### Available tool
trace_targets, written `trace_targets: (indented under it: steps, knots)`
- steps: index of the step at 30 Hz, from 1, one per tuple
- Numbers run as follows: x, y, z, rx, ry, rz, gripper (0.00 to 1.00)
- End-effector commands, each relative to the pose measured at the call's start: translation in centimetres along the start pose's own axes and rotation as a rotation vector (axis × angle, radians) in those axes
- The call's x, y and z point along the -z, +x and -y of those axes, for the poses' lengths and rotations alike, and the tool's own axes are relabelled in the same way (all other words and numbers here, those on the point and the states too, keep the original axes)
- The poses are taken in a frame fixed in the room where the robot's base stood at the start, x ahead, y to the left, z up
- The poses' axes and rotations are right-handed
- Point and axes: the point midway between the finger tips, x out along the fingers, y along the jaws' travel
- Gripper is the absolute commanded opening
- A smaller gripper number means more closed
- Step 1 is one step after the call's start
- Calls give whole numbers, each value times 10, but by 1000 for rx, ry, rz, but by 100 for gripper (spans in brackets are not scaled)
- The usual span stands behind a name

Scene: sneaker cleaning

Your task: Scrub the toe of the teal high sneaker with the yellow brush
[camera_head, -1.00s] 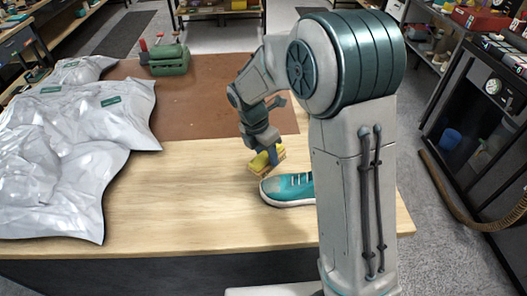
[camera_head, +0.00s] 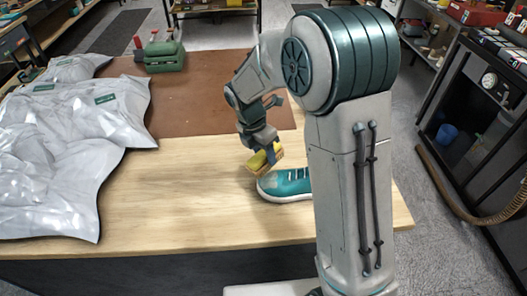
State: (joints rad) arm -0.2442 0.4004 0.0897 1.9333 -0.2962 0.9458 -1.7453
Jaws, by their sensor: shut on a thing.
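The teal sneaker (camera_head: 287,185) lies on the wooden table with its toe pointing left. Its heel end is hidden behind my arm. A lighter, dull patch shows on its toe. My gripper (camera_head: 268,154) is shut on the yellow brush (camera_head: 258,161), which has a wooden-coloured lower part. The brush is just above and behind the sneaker's toe in the picture. I cannot tell whether it touches the shoe.
The wooden table (camera_head: 190,205) is clear to the left of the sneaker. Silvery bags (camera_head: 60,165) cover its left side. A brown mat (camera_head: 195,100) and a green tool with a red handle (camera_head: 160,55) are at the back. A black cabinet (camera_head: 475,130) stands at the right.

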Motion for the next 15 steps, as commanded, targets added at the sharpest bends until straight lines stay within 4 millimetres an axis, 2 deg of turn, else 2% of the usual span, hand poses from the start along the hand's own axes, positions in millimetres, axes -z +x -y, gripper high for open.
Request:
trace_targets:
  steps: [15]
  knots:
    - [0,11,0,0,0,0,25]
